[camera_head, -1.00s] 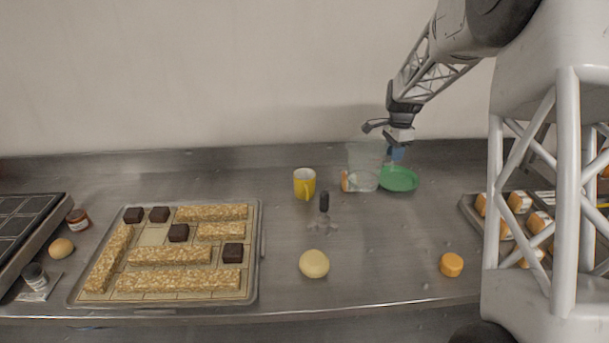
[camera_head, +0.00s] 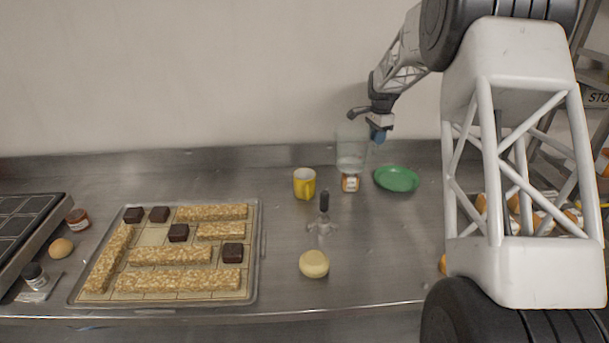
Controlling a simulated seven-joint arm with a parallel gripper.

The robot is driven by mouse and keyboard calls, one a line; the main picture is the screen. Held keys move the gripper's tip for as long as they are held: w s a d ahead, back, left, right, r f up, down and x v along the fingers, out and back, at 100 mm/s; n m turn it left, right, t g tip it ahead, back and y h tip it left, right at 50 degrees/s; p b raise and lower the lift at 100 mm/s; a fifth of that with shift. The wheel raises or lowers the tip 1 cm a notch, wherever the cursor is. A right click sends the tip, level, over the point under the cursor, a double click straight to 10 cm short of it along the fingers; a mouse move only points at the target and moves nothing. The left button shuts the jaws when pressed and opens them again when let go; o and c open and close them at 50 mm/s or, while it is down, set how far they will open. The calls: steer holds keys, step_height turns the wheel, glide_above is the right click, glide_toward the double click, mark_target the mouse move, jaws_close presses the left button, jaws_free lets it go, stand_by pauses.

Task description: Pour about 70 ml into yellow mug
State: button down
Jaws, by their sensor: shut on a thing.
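The yellow mug (camera_head: 304,186) stands upright on the steel counter, right of the tray of bars, its white inside partly showing. My gripper (camera_head: 379,133) is up and to the right of the mug, shut on a clear see-through jug (camera_head: 352,150) at its right side. The jug looks upright and raised off the counter, apart from the mug. I cannot make out the liquid level in it.
A dark-handled tool (camera_head: 323,213) and a pale round bun (camera_head: 314,264) are in front of the mug. A bar tray (camera_head: 259,245) fills the left.

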mark_target(335, 143)
steer(key=shift+r, duration=0.15)
steer(key=shift+s+a+r+t+h, duration=0.15)
steer(key=shift+a+r+h, duration=0.25)
steer(key=shift+r+h, duration=0.2)
steer(key=shift+s+a+r+t+h, duration=0.15)
steer(key=shift+a+r+h, duration=0.2)
steer(key=shift+r+h, duration=0.2)
steer(key=shift+s+a+r+t+h, duration=0.15)
steer(key=shift+a+r+h, duration=0.4)
steer(key=shift+a+r, duration=0.05)
steer(key=shift+s+a+r+t+h, duration=0.1)
steer(key=shift+a+r+t+h, duration=0.05)
steer(key=shift+a+r+h, duration=0.4)
steer(key=s+a+r+t+h, duration=0.2)
steer(key=a+r+h, duration=0.1)
steer(key=a+h, duration=0.5)
steer(key=shift+s+a, duration=0.15)
steer(key=shift+a, duration=0.25)
steer(key=shift+s+a+f+h, duration=0.15)
steer(key=shift+a+f+h, duration=0.3)
steer(key=shift+h, duration=0.1)
steer(key=shift+s+a+r+t+h, duration=0.1)
steer(key=shift+a+t+h, duration=0.1)
steer(key=shift+a, duration=0.25)
steer(key=shift+s+a+r+t+h, duration=0.1)
steer(key=shift+a+h, duration=0.1)
steer(key=shift+a, duration=0.2)
